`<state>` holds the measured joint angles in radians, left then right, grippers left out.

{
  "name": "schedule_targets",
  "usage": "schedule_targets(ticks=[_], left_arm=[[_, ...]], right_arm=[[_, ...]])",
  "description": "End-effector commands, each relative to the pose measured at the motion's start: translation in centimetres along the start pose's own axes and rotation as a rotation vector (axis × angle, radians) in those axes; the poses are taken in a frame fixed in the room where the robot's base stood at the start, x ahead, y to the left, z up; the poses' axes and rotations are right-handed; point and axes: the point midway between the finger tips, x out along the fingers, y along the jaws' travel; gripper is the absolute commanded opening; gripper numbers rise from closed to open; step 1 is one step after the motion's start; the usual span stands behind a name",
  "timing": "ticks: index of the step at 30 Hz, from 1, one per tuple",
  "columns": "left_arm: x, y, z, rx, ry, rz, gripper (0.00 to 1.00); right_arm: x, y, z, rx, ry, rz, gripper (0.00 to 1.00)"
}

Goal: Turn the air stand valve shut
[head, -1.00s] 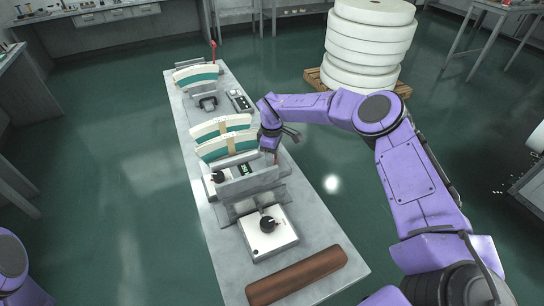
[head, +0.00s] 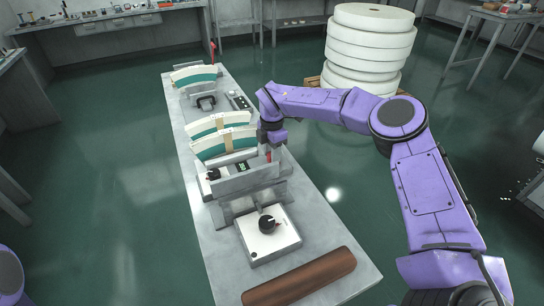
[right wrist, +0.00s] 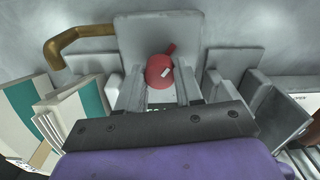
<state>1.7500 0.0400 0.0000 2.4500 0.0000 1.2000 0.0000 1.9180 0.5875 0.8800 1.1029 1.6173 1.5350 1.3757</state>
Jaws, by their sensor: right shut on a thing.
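The air stand valve has a red handle (right wrist: 160,70), seen in the right wrist view in front of a grey plate. My right gripper (right wrist: 160,88) is shut on this red handle, with a grey finger on each side of it. In the head view my right gripper (head: 271,148) is at the right edge of the bench, beside the grey stand (head: 248,181). Only a sliver of red shows there; the arm and gripper hide most of the valve. My left gripper is out of view.
The long grey bench (head: 222,272) holds curved white-and-green pieces (head: 222,124), a white box with a black knob (head: 268,240) and a brown roll (head: 300,277). A brass pipe (right wrist: 66,45) runs near the valve. Stacked white discs (head: 368,45) stand behind my right arm.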

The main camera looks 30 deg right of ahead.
Motion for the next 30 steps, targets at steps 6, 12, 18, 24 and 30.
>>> schedule_targets(ticks=[6,12,18,24,30], left_arm=[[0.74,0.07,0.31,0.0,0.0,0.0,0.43],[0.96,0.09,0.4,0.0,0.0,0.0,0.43],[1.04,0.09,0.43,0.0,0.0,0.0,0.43],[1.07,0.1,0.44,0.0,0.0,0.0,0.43],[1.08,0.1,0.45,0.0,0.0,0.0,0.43]], right_arm=[[-0.01,0.07,0.02,-0.201,0.001,0.003,0.05],[-0.09,0.07,0.02,-0.373,0.0,0.003,0.05],[-0.13,0.06,0.02,-0.51,0.0,0.003,0.05],[-0.14,0.07,-0.01,-0.6,0.0,0.003,0.05],[-0.15,0.07,-0.01,-0.644,0.0,0.003,0.05]])
